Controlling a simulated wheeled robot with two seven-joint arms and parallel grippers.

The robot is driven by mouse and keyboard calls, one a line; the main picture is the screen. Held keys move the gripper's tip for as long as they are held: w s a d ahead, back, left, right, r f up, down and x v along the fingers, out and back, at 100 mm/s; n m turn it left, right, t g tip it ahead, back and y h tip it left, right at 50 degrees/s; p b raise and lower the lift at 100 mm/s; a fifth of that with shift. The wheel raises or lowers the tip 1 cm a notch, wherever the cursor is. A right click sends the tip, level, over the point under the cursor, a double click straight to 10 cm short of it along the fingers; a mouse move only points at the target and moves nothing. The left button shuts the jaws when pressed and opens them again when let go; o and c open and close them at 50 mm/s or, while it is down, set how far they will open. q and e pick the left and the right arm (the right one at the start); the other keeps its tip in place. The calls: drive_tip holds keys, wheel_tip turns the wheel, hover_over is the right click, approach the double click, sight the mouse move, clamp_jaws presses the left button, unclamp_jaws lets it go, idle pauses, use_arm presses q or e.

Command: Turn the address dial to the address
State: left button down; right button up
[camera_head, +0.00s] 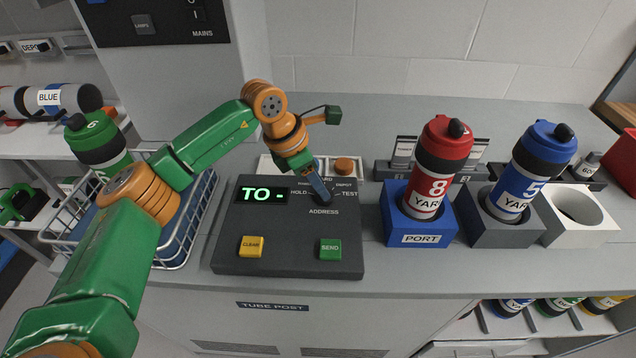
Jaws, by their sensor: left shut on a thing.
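The dark control box (290,259) sits on the grey counter. Its green display (263,194) reads "TO -". The address dial is at the box's upper right, above the word ADDRESS, with labels around it such as HOLD and TEST. My left gripper (322,192) points down at the dial and is shut on it; the fingers hide most of the dial, so its pointer direction cannot be told. A yellow CLEAR button (251,247) and a green SEND button (330,249) are on the box's front part. My right gripper is not in view.
A red-capped tube (431,175) stands in the blue PORT holder (419,237). A blue-capped tube (524,177) stands in a grey holder (484,222), beside an empty white holder (573,229). A wire basket (203,222) with a green tube is left of the box.

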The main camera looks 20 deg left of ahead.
use_arm(q)
drive_tip(key=shift+w+m+g+h+p, duration=0.15)
drive_tip(key=shift+m+g+h+p, duration=0.15)
drive_tip(key=shift+m, duration=0.7)
drive_tip(key=shift+w+m+g+h+p, duration=0.15)
drive_tip(key=shift+m+g, duration=0.25)
drive_tip(key=shift+m, duration=0.6)
drive_tip(key=shift+c, duration=2.3)
unclamp_jaws()
drive_tip(key=shift+a+r, duration=0.15)
drive_tip(key=shift+r, duration=0.2)
drive_tip(key=v, duration=0.6)
drive_tip(key=shift+r+b, duration=0.2)
drive_tip(key=shift+b, duration=0.25)
